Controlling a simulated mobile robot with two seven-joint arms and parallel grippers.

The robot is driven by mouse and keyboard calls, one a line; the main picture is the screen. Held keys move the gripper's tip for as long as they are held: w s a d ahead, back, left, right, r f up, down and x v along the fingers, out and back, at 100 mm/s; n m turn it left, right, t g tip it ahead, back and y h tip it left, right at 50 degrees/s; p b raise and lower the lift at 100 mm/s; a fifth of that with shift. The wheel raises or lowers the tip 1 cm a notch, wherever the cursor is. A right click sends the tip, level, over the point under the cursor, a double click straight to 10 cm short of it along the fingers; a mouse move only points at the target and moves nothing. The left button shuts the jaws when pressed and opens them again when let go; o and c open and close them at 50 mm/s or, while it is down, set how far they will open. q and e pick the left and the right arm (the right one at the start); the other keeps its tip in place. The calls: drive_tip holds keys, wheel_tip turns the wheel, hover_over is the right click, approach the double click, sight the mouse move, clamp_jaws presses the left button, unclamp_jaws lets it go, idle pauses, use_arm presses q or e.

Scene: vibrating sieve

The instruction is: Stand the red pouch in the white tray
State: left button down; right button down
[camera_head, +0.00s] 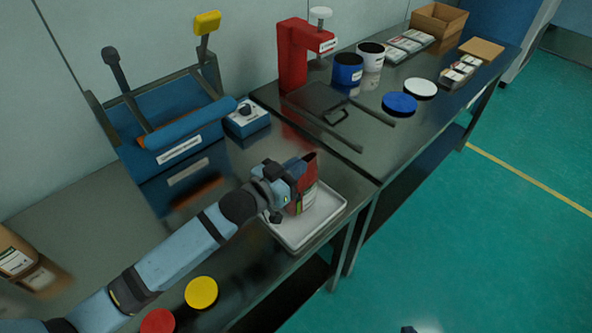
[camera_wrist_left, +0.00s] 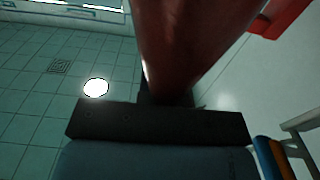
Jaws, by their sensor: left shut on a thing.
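The red pouch (camera_head: 309,181) is upright in the head view, over the white tray (camera_head: 328,215) at the front edge of the steel table. My left gripper (camera_head: 289,186) is shut on the pouch from its left side. The pouch's lower end overlaps the tray in the picture; I cannot tell whether it touches the tray floor. In the left wrist view the red pouch (camera_wrist_left: 195,40) fills the upper middle, close to the camera, above the dark gripper body. My right gripper is not in view.
A blue machine with a roller (camera_head: 190,125) and a small blue control box (camera_head: 247,117) stand behind my left arm. A yellow lid (camera_head: 201,292) and a red lid (camera_head: 158,321) lie at the front left. A red press (camera_head: 293,60) and blue tin (camera_head: 347,70) stand further back.

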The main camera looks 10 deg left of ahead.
use_arm(q)
drive_tip(key=shift+f, duration=0.55)
drive_tip(key=shift+f, duration=0.15)
drive_tip(key=c, duration=1.3)
unclamp_jaws()
drive_tip(key=shift+r, duration=0.2)
drive_tip(key=p+v, duration=0.4)
drive_tip(key=v, duration=0.8)
drive_tip(key=shift+f, duration=0.15)
